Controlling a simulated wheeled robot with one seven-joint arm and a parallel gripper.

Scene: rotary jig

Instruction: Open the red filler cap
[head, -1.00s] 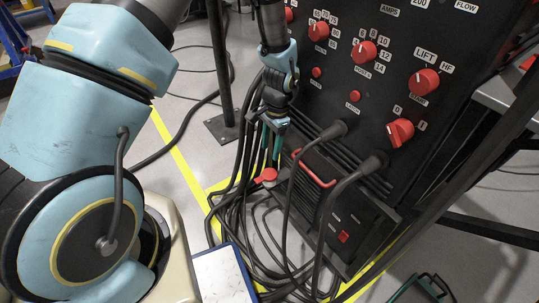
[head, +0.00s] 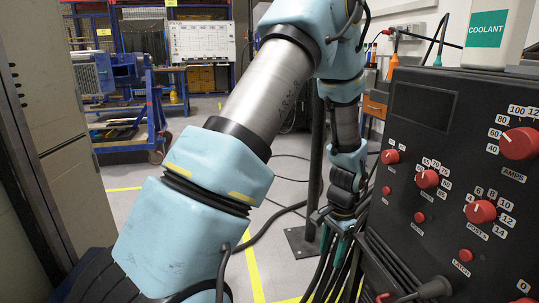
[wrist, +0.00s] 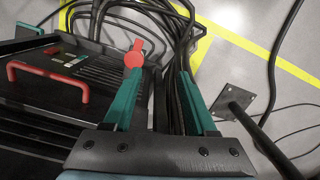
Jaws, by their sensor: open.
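The red filler cap (wrist: 134,59) shows in the wrist view, a round red piece with a narrow red tab on its upper side. It appears just beyond the tip of the left teal finger, left of the middle of the gap. I cannot tell whether the finger touches it. My gripper (wrist: 160,72) is open, with nothing seen between its fingers except cables behind. In the head view my gripper (head: 332,246) points down beside the black machine, and I cannot make out the cap there.
A black unit with a red handle (wrist: 48,78) lies left of the fingers. Several black cables (wrist: 165,22) run behind the gap. The control cabinet (head: 435,160) stands close on the right. A dark post (head: 315,165) stands behind my arm.

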